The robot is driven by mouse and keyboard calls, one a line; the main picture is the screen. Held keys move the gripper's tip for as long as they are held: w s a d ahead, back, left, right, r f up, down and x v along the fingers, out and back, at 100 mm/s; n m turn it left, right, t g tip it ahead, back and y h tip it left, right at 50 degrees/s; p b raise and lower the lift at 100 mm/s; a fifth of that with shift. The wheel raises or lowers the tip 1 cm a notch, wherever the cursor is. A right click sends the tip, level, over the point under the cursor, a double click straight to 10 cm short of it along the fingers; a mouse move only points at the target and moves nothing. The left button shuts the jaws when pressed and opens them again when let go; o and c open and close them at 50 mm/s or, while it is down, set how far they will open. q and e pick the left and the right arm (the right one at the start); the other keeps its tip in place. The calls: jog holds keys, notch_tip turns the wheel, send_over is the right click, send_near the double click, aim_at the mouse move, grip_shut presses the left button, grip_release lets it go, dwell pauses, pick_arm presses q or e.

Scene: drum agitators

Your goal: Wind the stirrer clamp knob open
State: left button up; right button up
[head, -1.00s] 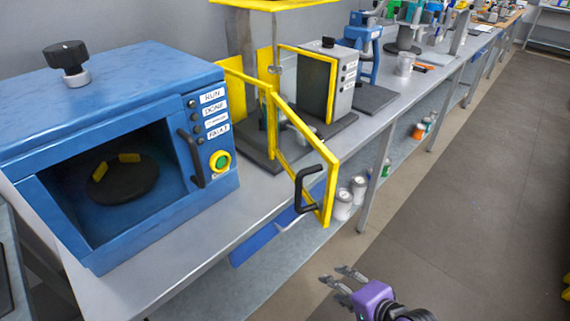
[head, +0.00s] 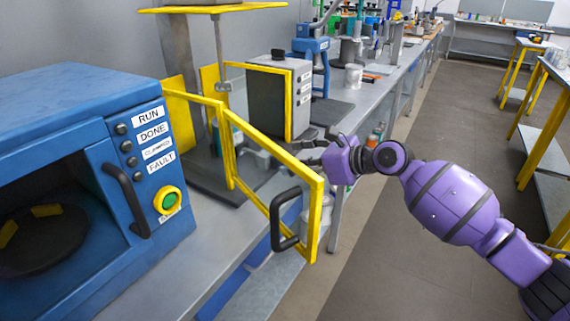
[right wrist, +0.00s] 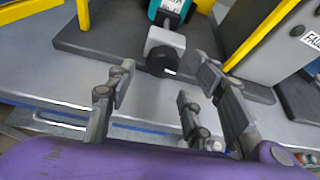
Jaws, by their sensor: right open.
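In the right wrist view, a round dark knob (right wrist: 162,60) sits on the front of a light grey clamp block (right wrist: 166,40), under a teal body (right wrist: 170,10). My right gripper (right wrist: 165,82) is open and empty, with the knob beyond and between its fingers. I cannot tell the exact gap, but no contact shows. In the head view, my right gripper (head: 310,152) is beside the open yellow-framed door, near the stirrer stand. The door frame partly hides the stand, and the knob is not clear there. My left gripper is not in view.
The yellow door frame (head: 317,200) with its black handle (head: 283,220) swings out over the bench edge. A blue machine (head: 85,140) stands left. A grey box (head: 283,95) stands beyond the stand. The floor aisle (head: 400,230) on the right is clear.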

jog(key=shift+x, duration=1.95)
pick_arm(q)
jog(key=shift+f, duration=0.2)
pick_arm(e)
jog(key=shift+f, duration=0.1)
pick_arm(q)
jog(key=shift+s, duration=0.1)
